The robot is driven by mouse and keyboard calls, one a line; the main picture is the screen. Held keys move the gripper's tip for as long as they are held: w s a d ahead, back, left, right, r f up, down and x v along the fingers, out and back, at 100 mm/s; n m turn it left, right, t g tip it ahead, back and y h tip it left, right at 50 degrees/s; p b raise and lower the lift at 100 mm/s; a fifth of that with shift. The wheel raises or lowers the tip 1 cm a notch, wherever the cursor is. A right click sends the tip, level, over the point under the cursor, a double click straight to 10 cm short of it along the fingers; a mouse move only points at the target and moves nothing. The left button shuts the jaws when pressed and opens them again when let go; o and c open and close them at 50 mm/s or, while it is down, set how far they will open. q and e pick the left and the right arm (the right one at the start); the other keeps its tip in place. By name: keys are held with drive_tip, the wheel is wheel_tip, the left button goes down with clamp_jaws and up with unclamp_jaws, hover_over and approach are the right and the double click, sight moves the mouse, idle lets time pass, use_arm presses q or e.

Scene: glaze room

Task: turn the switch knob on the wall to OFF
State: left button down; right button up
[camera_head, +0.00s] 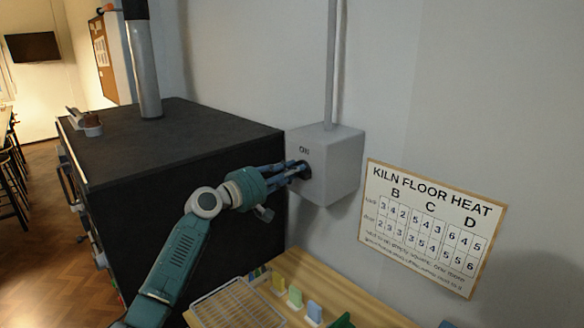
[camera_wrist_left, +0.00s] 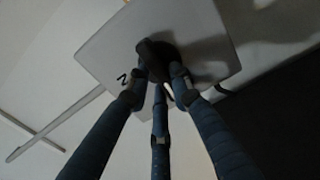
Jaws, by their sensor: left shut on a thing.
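The grey switch box (camera_head: 335,170) is fixed on the wall, to the right of the black kiln. A dark marking that looks like "ON" shows on its front, above the knob. My left gripper (camera_head: 301,171) reaches the front of the box and is shut on the dark switch knob. The head view mostly hides the knob behind the fingers. In the left wrist view the knob (camera_wrist_left: 153,50) shows between the blue fingers of my left gripper (camera_wrist_left: 160,82), against the box face (camera_wrist_left: 105,48). Its exact pointing direction is unclear. My right gripper is not in view.
The large black kiln (camera_head: 170,140) stands left of the box. A conduit (camera_head: 337,70) rises from the box. A sign reading "KILN FLOOR HEAT" (camera_head: 430,226) hangs to the right. Below, a wooden table (camera_head: 345,301) holds a wire rack (camera_head: 238,307) and small coloured tiles (camera_head: 295,296).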

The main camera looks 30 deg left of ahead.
use_arm(q)
drive_tip(key=shift+a+n, duration=0.1)
drive_tip(key=shift+n, duration=0.4)
drive_tip(key=c, duration=1.6)
unclamp_jaws()
drive_tip(key=shift+o, duration=0.4)
drive_tip(key=shift+a, duration=0.1)
drive_tip(key=shift+s+f, duration=0.1)
drive_tip(key=v, duration=1.2)
